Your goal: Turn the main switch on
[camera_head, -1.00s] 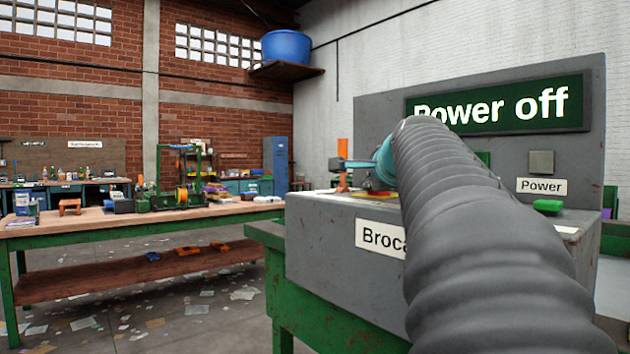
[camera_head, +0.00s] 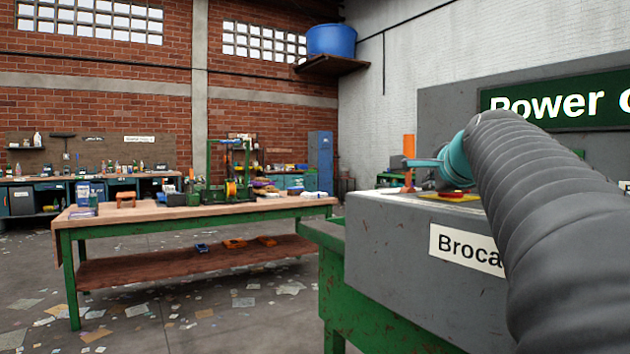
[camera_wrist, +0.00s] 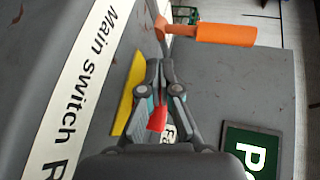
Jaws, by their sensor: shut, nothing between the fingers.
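The main switch has an orange handle (camera_head: 409,150), upright at the left end of the grey control box (camera_head: 380,240). A "Main switch" label (camera_wrist: 82,80) runs down the left. My gripper (camera_wrist: 160,64) is shut and empty, its tips just below the lever's end in the picture; I cannot tell if they touch. In the head view my arm covers part of the box. The green sign (camera_head: 560,103) reads "Power o", cut off by the frame.
A red button on a yellow base (camera_head: 452,196) sits on the box close to the handle; its yellow plate (camera_wrist: 128,92) shows beside my fingers. A wooden-topped workbench (camera_head: 150,215) stands to the left. Paper-strewn floor (camera_head: 190,310) lies in front of it.

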